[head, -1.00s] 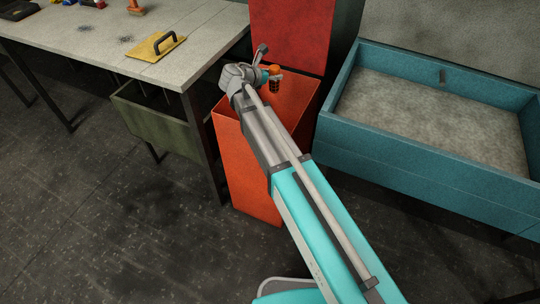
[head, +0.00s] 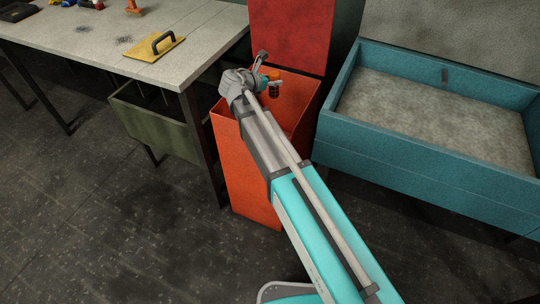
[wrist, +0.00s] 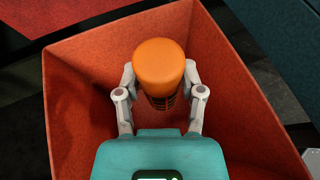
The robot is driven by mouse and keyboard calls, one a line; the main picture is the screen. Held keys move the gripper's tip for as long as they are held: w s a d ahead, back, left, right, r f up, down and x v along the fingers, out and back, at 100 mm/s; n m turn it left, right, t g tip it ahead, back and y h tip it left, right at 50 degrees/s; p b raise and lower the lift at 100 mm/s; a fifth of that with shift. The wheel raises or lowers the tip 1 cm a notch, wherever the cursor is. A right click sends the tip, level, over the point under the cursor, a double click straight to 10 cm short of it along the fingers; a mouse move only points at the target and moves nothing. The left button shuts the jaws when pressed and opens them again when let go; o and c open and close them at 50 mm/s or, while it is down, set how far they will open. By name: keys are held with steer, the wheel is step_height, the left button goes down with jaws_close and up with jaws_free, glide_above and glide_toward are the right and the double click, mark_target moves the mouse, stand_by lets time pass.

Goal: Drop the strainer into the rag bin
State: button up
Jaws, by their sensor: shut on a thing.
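The strainer has an orange cap and a dark slotted body. It shows in the wrist view (wrist: 160,65) and, small, in the head view (head: 274,75). My gripper (wrist: 160,85) is shut on it, one finger on each side; in the head view my gripper (head: 272,84) is at the bin's mouth. The rag bin is a tall orange-red box (head: 250,175) with its red lid (head: 292,35) standing up behind. In the wrist view the bin's walls (wrist: 85,95) surround the strainer. The strainer's lower end is hidden in the wrist view.
A workbench (head: 200,50) with a yellow float (head: 153,47) stands left of the bin. A green box (head: 155,120) is under the bench. A blue-walled tray (head: 420,160) with a grey bed stands close to the bin's right.

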mark_target(270, 89)
steer(key=shift+f+b, duration=1.55)
steer(key=shift+f, duration=0.35)
steer(key=o, duration=1.3)
steer(key=shift+c, duration=0.2)
steer(key=shift+r, duration=0.1)
